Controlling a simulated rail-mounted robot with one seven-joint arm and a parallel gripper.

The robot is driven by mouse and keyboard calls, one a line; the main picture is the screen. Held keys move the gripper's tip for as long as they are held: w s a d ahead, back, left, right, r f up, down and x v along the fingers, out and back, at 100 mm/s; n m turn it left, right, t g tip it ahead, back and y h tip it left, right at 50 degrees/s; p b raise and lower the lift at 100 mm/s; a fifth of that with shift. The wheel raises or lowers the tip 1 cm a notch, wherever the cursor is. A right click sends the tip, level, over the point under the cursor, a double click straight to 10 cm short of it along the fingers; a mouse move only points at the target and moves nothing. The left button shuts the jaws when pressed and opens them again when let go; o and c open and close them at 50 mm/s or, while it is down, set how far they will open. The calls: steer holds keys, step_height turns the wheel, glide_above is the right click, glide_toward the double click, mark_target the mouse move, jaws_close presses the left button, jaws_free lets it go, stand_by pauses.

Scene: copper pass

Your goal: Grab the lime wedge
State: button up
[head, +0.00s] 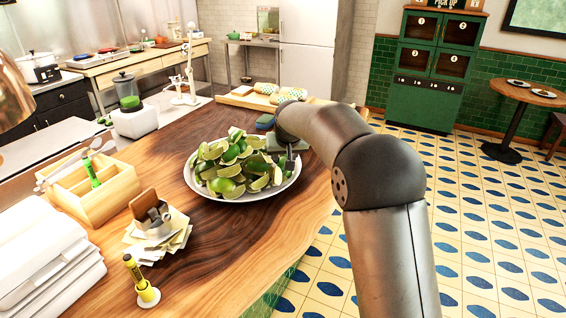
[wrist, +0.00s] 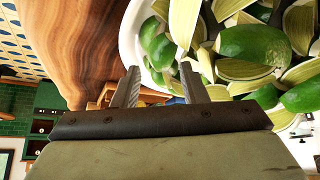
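Lime wedges, green-skinned with pale cut faces, lie heaped with larger lime pieces (head: 230,165) on a round silver-grey plate (head: 236,196) on the wooden counter. They fill the upper right of the wrist view, with one large lime piece (wrist: 250,43) near the middle. My gripper (wrist: 160,80) is open, its two fingers apart, with nothing seen held between them. It is at the plate's rim (wrist: 131,40), close to the edge of the heap. In the head view my gripper (head: 290,163) is small and partly hidden by my arm at the plate's right side.
A wooden caddy (head: 95,190) with utensils, a stack of napkins (head: 160,240) and a yellow bottle (head: 139,278) stand left of the plate. A tray with patterned rolls (head: 285,94) lies behind. Bare counter (head: 220,250) lies in front of the plate.

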mark_target(283, 162)
steer(key=shift+p+x, duration=0.5)
steer(key=shift+x, duration=1.45)
steer(key=shift+s+a, duration=0.1)
steer(key=c, duration=0.8)
steer(key=shift+r, duration=0.1)
